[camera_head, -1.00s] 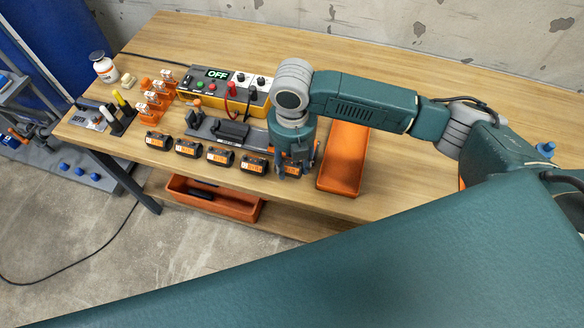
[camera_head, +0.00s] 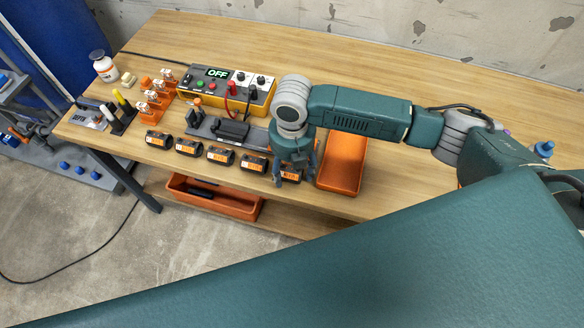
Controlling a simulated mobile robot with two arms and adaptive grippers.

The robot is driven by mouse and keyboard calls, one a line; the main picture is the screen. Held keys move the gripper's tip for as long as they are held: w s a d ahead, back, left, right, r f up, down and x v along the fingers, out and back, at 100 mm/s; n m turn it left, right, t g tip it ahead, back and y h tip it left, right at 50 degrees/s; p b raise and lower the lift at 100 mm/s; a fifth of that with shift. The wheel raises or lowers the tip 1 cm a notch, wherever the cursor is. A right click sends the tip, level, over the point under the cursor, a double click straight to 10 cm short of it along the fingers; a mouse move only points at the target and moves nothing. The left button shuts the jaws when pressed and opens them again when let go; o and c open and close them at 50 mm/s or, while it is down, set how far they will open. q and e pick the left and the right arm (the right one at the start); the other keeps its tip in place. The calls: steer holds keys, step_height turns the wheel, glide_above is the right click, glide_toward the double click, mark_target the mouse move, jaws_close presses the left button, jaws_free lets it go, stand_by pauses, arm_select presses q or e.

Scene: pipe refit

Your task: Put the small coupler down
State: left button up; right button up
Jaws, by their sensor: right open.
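A row of several black couplers with orange labels lies along the table's front edge. The rightmost coupler (camera_head: 291,174) is partly hidden by my right gripper (camera_head: 294,180). The gripper is open and points down, with its fingers on either side of that coupler. I cannot tell whether the fingers touch it. The coupler appears to rest on the table (camera_head: 400,180); which coupler is the small one is not clear. My left gripper is not in view.
An orange tray (camera_head: 342,162) stands close to the right of the gripper. Behind the row are a dark fixture (camera_head: 232,131) and a yellow control box (camera_head: 222,85) reading OFF. Orange stands (camera_head: 152,98) are at the left.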

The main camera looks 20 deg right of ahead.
step_height(320, 180, up, 12)
steer(key=b, duration=0.1)
steer(key=shift+r+b, duration=0.2)
steer(key=shift+b, duration=0.1)
stand_by(0.5)
